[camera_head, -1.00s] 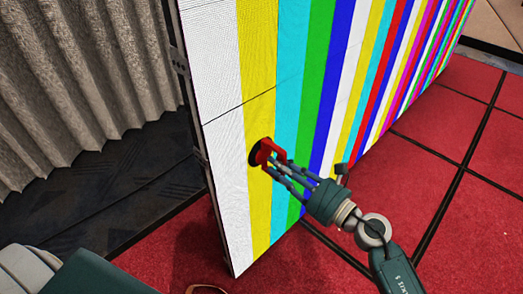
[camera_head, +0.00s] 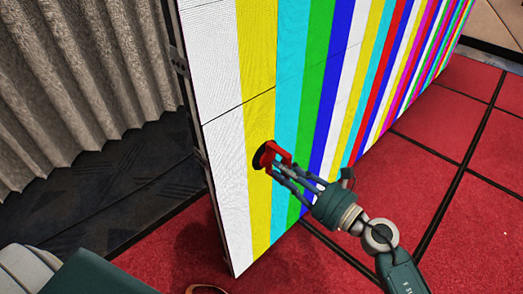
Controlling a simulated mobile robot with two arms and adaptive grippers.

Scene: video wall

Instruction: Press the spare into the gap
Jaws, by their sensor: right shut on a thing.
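My right gripper (camera_head: 277,166) is shut on a red handle (camera_head: 270,151) that has a dark round pad (camera_head: 259,158) at its left. The pad shows in front of the yellow stripe of the video wall (camera_head: 222,150), close to the cyan stripe. I cannot tell whether it touches the wall. I cannot make out a separate spare panel or an open gap; the stripes look continuous around the pad, and the gripper and handle hide a small part of the wall. My left gripper is not in view.
A grey pleated curtain (camera_head: 85,80) hangs left of the wall's edge, above dark flooring (camera_head: 110,190). Red floor tiles (camera_head: 430,180) with dark seams lie clear at the right. A tan curved object (camera_head: 207,288) is cut off at the bottom edge.

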